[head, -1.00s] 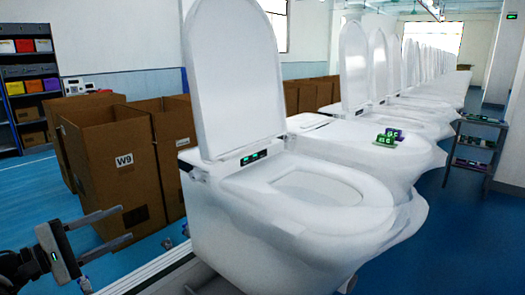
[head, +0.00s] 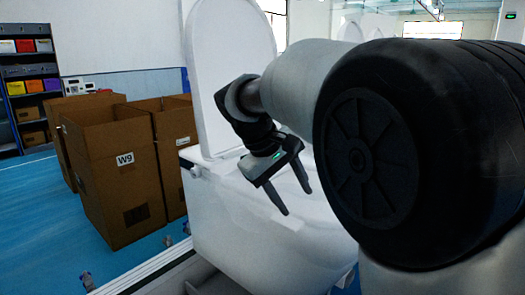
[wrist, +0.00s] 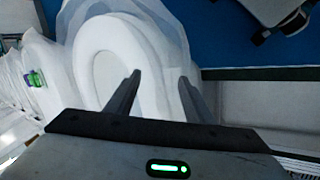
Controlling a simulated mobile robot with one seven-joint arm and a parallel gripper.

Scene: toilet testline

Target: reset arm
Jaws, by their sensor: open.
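My gripper (head: 296,200) is open and empty in the head view, its two fingers pointing down in front of the nearest toilet (head: 235,215). In the wrist view my gripper (wrist: 158,82) shows both fingers apart with nothing between them. The nearest toilet's raised lid (head: 232,75) stands upright behind it. The toilet's oval seat (wrist: 90,45) shows beyond the fingers in the wrist view. My arm hides most of the toilet's right side and the row behind it in the head view.
Open cardboard boxes stand at the left, one marked W9 (head: 112,175). Shelves with coloured bins (head: 28,85) stand at the far left. Small green-lit devices (wrist: 35,79) lie on the neighbouring toilet. The blue floor (head: 30,225) at the left is clear.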

